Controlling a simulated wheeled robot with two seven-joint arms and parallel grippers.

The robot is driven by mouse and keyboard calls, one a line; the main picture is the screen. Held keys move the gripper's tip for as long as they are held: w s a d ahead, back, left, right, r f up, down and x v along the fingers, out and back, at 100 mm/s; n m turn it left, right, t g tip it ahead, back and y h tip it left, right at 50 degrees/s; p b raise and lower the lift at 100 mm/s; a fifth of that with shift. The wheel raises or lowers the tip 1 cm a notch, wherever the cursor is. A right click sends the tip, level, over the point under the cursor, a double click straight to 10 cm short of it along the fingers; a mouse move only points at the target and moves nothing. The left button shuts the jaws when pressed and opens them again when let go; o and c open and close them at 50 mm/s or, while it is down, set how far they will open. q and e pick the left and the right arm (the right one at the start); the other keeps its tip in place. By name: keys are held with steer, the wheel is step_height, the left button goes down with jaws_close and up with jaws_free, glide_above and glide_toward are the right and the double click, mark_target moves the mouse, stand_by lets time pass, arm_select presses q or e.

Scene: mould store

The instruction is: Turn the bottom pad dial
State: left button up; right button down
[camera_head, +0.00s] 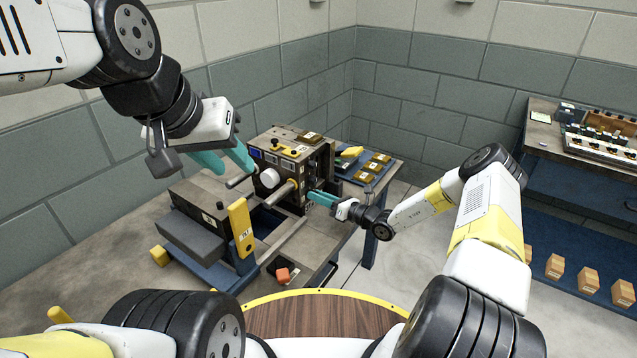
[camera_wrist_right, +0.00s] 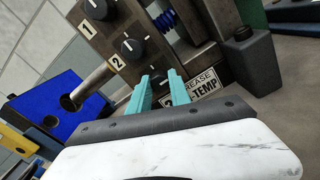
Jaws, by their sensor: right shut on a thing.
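Dark round dials with white pointer marks sit in a slanted row on a machine face in the right wrist view: the dial at label 1 (camera_wrist_right: 97,9) is uppermost, the dial at label 2 (camera_wrist_right: 130,47) is below it. My right gripper (camera_wrist_right: 160,80) is at the lower end of this row, its teal fingers shut on what appears to be the bottom dial, which they hide. In the head view my right gripper (camera_head: 318,198) meets the lower right of the machine (camera_head: 285,155). My left gripper (camera_head: 237,162) has its fingers apart, near the machine's left side by a white round knob (camera_head: 269,178).
A metal rod (camera_wrist_right: 90,84) and a blue block (camera_wrist_right: 48,110) lie left. A yellow lever (camera_head: 241,228) stands before the machine. A bench with trays (camera_head: 600,140) is at the right.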

steer(key=c, duration=1.2)
jaws_free()
steer(key=shift+d, duration=0.1)
steer(key=v, duration=0.7)
steer(key=shift+s+d, duration=0.25)
steer(key=shift+d, duration=0.05)
